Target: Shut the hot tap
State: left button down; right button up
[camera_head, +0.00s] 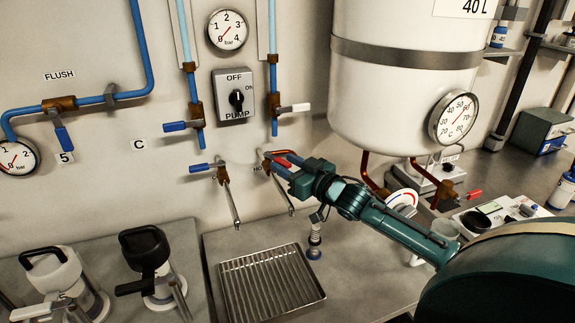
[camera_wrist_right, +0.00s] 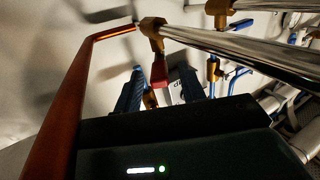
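The hot tap (camera_head: 264,158) is a brass valve with a red lever (camera_head: 284,160) and a thin spout pointing down, on the wall in the head view. Its label is partly covered by my arm. My right gripper (camera_head: 283,165) is at the red lever, reaching in from the right. In the right wrist view the red lever (camera_wrist_right: 160,73) hangs from the brass body (camera_wrist_right: 151,32) between the two blue fingertips (camera_wrist_right: 162,90), which stand apart. I cannot tell whether a finger touches it. My left gripper is not in view.
A similar tap with a blue lever (camera_head: 203,167) is left of it. A slotted metal drip tray (camera_head: 270,284) lies below. A white tank (camera_head: 390,100) with copper pipes (camera_head: 368,172) hangs close on the right. The pump switch (camera_head: 234,96) is above.

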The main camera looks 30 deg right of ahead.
jog(key=s+d+b, duration=0.1)
jog(key=s+d, duration=0.1)
jog(key=s, duration=0.9)
jog(key=shift+s, duration=0.4)
jog(key=shift+a+r, duration=0.1)
jog(key=shift+r, duration=0.05)
